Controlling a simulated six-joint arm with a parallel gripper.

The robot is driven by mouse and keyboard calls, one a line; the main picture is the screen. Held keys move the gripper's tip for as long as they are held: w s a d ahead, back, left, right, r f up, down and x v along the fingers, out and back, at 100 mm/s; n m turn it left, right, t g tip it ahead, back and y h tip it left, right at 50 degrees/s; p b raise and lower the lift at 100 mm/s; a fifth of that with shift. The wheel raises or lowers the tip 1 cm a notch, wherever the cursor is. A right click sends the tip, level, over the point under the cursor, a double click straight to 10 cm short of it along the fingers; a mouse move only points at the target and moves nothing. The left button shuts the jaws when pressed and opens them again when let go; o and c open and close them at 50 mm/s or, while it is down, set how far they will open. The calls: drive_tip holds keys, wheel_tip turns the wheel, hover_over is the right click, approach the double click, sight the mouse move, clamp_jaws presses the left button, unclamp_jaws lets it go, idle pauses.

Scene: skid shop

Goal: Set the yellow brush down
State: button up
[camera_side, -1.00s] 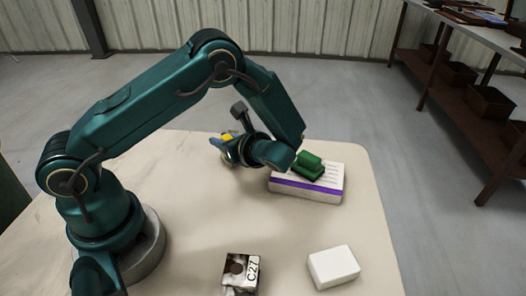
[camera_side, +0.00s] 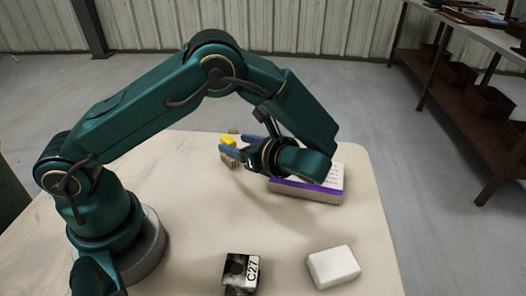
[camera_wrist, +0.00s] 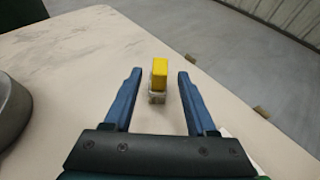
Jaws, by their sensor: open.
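The yellow brush (camera_side: 228,142) stands on the table beyond my gripper, its yellow part up and its pale bristles down. In the wrist view the brush (camera_wrist: 160,74) is between and just past the fingertips, with clear room on both sides. My gripper (camera_wrist: 156,76) is open and empty, its two blue fingers apart. In the side view my gripper (camera_side: 232,151) points left at the brush, and one finger partly covers it.
The table's left side is clear.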

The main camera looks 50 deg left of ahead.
drive_tip(key=v, duration=0.4)
drive_tip(key=shift+d, duration=0.1)
drive_tip(key=s+d+r+n+t+h, duration=0.2)
drive_tip(key=s+r+n+h, duration=0.2)
drive_tip(key=n, duration=0.5)
drive_tip(key=s+d+r+n+t+h, duration=0.1)
drive_tip(key=s+r+n+t+h, duration=0.2)
drive_tip(key=s+n+h, duration=0.4)
drive_tip(key=shift+s+d+r+n+t+h, duration=0.3)
drive_tip(key=shift+s+d+r+n+h, duration=0.1)
drive_tip(key=shift+r+n+h, duration=0.7)
